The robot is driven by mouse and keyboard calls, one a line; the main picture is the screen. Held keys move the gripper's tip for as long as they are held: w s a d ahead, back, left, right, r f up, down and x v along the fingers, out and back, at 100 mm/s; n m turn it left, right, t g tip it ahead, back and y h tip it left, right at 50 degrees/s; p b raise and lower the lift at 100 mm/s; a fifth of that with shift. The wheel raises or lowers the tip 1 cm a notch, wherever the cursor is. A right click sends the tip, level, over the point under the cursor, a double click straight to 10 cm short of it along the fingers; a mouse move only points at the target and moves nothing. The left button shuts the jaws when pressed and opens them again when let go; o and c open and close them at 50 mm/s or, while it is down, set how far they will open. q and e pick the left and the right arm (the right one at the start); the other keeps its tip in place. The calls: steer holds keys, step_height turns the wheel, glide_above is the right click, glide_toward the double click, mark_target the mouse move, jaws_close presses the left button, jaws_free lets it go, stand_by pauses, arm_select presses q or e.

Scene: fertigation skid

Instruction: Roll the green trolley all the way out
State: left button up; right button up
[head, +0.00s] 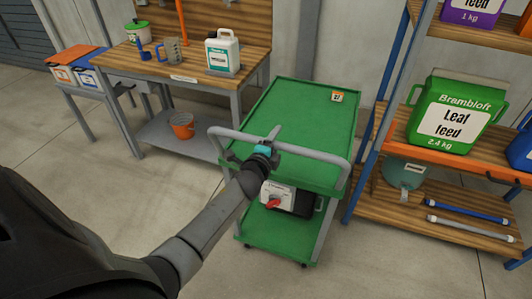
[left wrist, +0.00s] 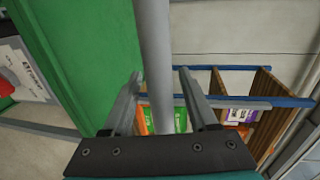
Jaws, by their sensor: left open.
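The green trolley (head: 300,110) stands between the workbench and the shelf rack, with its grey push handle (head: 315,153) towards me. A white and black unit with a red knob (head: 275,203) sits on its lower shelf. My left gripper (head: 268,142) is at the handle, left of its middle. In the left wrist view its two fingers (left wrist: 160,74) are open on either side of the grey handle bar (left wrist: 155,40), and the trolley's green top (left wrist: 75,50) is at the left. I cannot tell whether a finger touches the bar. My right gripper is not in view.
The shelf rack (head: 375,118) is close on the trolley's right, holding a green Leaf feed container (head: 453,115). The wooden workbench (head: 185,68) is at the left, with an orange bucket (head: 183,126) on its lower shelf. The floor (head: 220,265) in front is clear.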

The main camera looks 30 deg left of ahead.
arm_select(q)
steer(key=p+v, duration=0.1)
steer(key=v, duration=1.3)
steer(key=shift+s, duration=0.3)
steer(key=shift+d, duration=0.1)
steer(key=s+d+f+n+g+h+b, duration=0.1)
steer(key=s+d+f+n+g, duration=0.2)
steer(key=f, duration=0.8)
steer(key=s+d+f+n+g+h+b, duration=0.1)
steer(key=s+f+n+g+b, duration=0.1)
steer(key=s+f, duration=0.65)
steer(key=s+d+f+n+g+b, duration=0.1)
steer(key=d+f+n+g, duration=0.15)
steer(key=f, duration=1.05)
steer(key=s+d+f+n+g+b, duration=0.1)
steer(key=s+f+n+g+b, duration=0.1)
steer(key=s+f, duration=0.6)
steer(key=s+d+f+n+g+h+b, duration=0.1)
steer(key=s+f+g, duration=0.4)
steer(key=s, duration=1.1)
step_height(320, 180, down, 3)
steer(key=shift+d+f+n+h+b, duration=0.1)
steer(key=shift+d+n+h+b, duration=0.3)
steer(key=shift+d+n, duration=0.6)
steer(key=shift+o, duration=0.2)
steer(key=shift+a+n, duration=0.25)
steer(key=shift+a, duration=0.05)
